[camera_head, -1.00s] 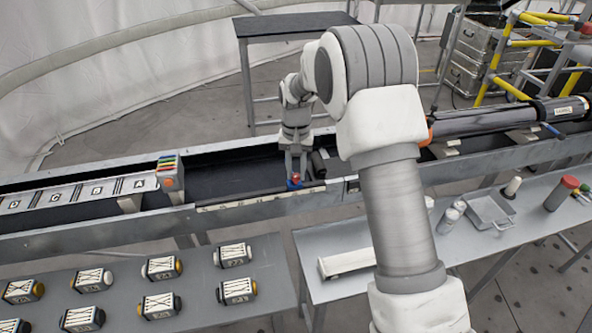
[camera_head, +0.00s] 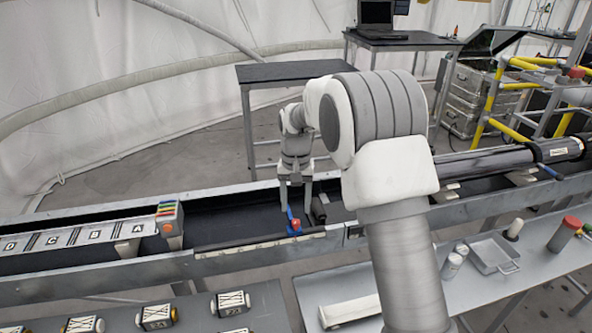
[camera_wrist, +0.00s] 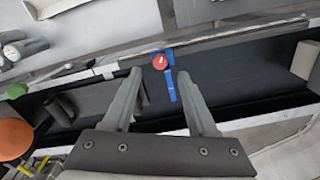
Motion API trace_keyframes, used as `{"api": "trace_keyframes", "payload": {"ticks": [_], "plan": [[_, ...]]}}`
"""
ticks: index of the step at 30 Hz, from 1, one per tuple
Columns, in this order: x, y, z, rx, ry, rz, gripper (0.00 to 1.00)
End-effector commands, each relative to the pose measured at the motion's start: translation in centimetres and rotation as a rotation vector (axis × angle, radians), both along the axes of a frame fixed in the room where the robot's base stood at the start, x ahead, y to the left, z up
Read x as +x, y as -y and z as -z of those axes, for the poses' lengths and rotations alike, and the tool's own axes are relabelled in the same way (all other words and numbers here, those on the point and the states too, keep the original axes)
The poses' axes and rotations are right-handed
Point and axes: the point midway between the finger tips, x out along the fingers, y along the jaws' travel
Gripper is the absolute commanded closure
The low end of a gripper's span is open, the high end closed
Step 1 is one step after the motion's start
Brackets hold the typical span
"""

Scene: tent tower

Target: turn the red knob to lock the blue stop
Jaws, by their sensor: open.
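The red knob (camera_head: 295,226) sits on the blue stop (camera_head: 291,215) at the near wall of the long trough. In the wrist view the round red knob (camera_wrist: 160,62) has a small white mark on top, and the blue stop (camera_wrist: 171,87) runs as a narrow strip from the trough's edge into it. My gripper (camera_head: 295,205) points down over the trough just behind the knob. In the wrist view my gripper (camera_wrist: 158,72) has its two fingers spread apart with nothing between the tips. The knob appears just beyond the gap between them. I cannot tell the exact height gap.
The metal trough (camera_head: 110,265) runs across the view, with a lettered strip (camera_head: 70,240) at left and a dark cylinder (camera_head: 490,160) at right. A side table (camera_head: 475,285) with a tray (camera_head: 493,252) stands in front. A dark roller (camera_wrist: 60,110) lies in the trough beside my gripper.

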Motion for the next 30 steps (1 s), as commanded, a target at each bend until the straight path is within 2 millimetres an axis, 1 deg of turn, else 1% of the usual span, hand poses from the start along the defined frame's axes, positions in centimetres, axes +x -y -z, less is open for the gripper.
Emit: {"api": "trace_keyframes", "payload": {"ticks": [1, 6, 12, 15, 18, 21, 30], "plan": [[0.1, 0.0, -1.5, 0.0, 0.004, 0.0, 0.42], [0.1, 0.0, -5.8, 0.0, 0.005, 0.0, 0.42], [0.0, 0.0, -10.0, 0.0, 0.004, 0.0, 0.42], [0.1, 0.0, -11.4, 0.001, 0.003, 0.0, 0.42], [0.0, 0.0, -12.2, 0.0, 0.001, 0.0, 0.42], [0.0, 0.0, -12.6, 0.0, 0.001, 0.0, 0.42], [0.0, 0.0, -12.7, 0.0, 0.001, 0.0, 0.42]]}}
